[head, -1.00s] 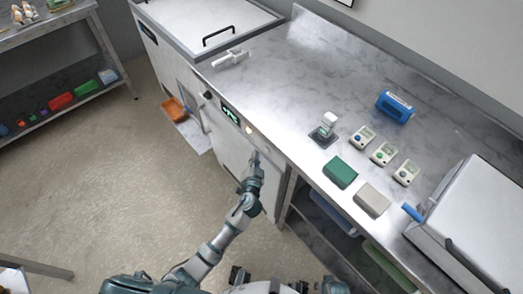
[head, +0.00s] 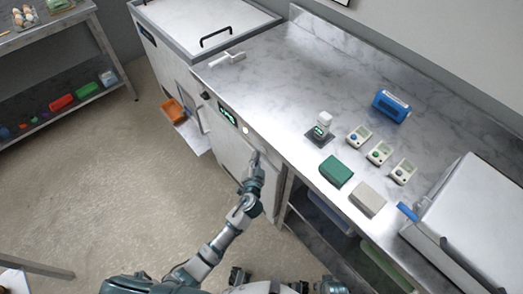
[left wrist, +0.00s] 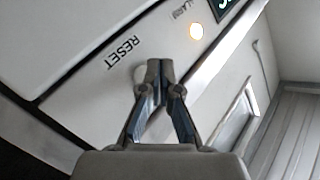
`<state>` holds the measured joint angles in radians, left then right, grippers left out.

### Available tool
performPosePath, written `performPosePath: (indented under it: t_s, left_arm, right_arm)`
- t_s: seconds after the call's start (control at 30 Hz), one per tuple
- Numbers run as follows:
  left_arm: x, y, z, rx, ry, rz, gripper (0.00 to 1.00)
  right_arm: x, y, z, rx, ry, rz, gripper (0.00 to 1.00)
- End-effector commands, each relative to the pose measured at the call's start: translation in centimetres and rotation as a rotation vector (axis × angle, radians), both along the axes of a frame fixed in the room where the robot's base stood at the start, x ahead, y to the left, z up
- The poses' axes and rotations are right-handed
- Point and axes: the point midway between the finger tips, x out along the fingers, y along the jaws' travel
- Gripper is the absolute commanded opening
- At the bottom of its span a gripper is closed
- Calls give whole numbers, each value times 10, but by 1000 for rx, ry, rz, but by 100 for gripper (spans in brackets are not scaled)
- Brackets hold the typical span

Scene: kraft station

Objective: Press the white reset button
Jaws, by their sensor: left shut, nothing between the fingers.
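The white reset button (left wrist: 139,74) shows in the left wrist view beside the printed word RESET, on the white front panel (left wrist: 95,85). My left gripper (left wrist: 160,68) is shut and empty, and its fingertips overlap the button's edge. I cannot tell whether they touch it. In the head view my left gripper (head: 254,158) is at the panel under the counter edge, and the button cannot be made out there. A lit alarm lamp (left wrist: 196,31) is on the same panel, near a dark display (left wrist: 226,6). My right gripper is not in view.
The marble counter (head: 275,90) holds a green block (head: 336,172), a grey block (head: 368,199), a blue device (head: 391,106) and several small button boxes. An orange bin (head: 174,111) is at the open door on the left. The floor (head: 110,190) is largely clear.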

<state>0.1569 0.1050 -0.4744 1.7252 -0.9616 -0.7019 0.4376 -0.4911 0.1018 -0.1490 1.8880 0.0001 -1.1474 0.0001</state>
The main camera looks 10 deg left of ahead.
Motion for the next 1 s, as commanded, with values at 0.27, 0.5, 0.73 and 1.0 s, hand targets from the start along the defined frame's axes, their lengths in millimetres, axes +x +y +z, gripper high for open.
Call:
performPosePath:
  t_s: [0.27, 0.5, 0.73, 1.0]
  left_arm:
    - [0, 6, -1, -6, 1, 1, 0]
    - [6, 11, -1, -8, 0, 0, 0]
    - [6, 8, 0, -3, 0, 0, 0]
    - [7, 8, -1, -4, 1, 0, 0]
  right_arm:
    - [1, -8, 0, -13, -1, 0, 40]
    - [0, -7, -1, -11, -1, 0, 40]
    - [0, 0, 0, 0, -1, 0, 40]
    - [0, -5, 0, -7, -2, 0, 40]
